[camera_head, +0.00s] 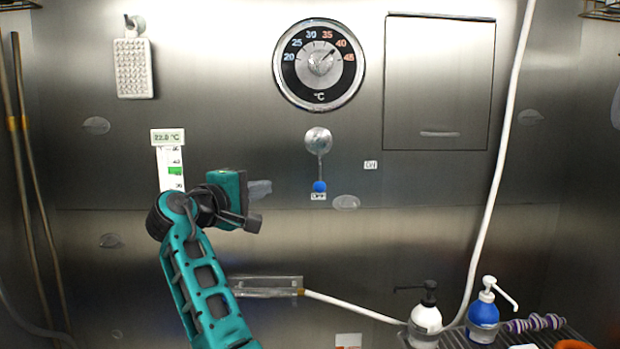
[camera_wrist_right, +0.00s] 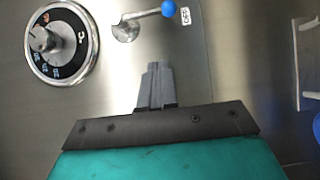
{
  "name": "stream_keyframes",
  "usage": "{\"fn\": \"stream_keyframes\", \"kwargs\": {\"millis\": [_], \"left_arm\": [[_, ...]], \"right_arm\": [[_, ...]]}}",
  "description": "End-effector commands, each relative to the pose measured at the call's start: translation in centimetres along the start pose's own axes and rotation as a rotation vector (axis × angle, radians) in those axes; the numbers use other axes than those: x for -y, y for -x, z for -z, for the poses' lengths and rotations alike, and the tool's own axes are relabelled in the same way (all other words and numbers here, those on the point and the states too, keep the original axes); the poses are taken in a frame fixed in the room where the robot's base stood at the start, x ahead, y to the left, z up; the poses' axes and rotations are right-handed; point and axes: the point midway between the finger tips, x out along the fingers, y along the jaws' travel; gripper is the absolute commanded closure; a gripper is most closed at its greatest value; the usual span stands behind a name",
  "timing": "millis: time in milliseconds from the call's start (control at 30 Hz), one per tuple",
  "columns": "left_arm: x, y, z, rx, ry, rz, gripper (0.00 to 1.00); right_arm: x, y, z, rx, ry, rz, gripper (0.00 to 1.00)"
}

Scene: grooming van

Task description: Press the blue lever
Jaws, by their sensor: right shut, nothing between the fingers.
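The blue lever (camera_head: 319,186) is on the steel wall below the dial. Its thin metal arm hangs straight down from a round pivot, and the blue knob sits just above an OFF label. In the right wrist view the blue knob (camera_wrist_right: 168,8) is near the top edge, beyond my fingertips. My right gripper (camera_head: 262,188) is to the left of the knob in the head view, apart from it. Its grey fingers (camera_wrist_right: 157,75) are shut together and empty. My left gripper is not in view.
A round temperature dial (camera_head: 319,65) is above the lever, and an ON label (camera_head: 370,165) is to its right. A closed panel (camera_head: 439,85) is at upper right. Pump bottles (camera_head: 484,318) stand on a rack at lower right. The wall around the knob is clear.

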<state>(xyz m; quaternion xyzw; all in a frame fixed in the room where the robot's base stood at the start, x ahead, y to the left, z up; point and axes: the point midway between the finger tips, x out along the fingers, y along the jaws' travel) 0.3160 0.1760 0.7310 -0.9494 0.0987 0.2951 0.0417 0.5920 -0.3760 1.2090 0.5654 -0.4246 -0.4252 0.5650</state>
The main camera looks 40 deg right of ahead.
Motion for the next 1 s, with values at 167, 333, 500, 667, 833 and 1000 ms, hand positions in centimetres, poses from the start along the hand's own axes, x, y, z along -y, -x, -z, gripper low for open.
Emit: {"fn": "stream_keyframes", "kwargs": {"millis": [167, 333, 500, 667, 833, 1000], "left_arm": [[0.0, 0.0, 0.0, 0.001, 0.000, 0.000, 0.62], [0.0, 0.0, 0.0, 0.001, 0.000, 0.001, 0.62], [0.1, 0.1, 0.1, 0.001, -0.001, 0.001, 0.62], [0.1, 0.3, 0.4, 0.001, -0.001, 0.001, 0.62], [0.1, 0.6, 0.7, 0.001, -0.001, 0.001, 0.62], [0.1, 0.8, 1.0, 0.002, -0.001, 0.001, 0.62]], "right_arm": [[0.0, 0.0, 0.0, 0.000, 0.000, 0.000, 1.00], [0.0, -0.1, 0.0, 0.000, 0.000, 0.000, 1.00], [-0.1, -1.8, -0.1, 0.004, 0.001, 0.000, 1.00], [-0.1, -5.0, -0.1, 0.003, 0.002, 0.000, 1.00], [-0.2, -8.7, -0.1, 0.003, 0.001, 0.000, 1.00], [-0.1, -11.2, -1.2, 0.002, -0.001, 0.000, 1.00]]}}
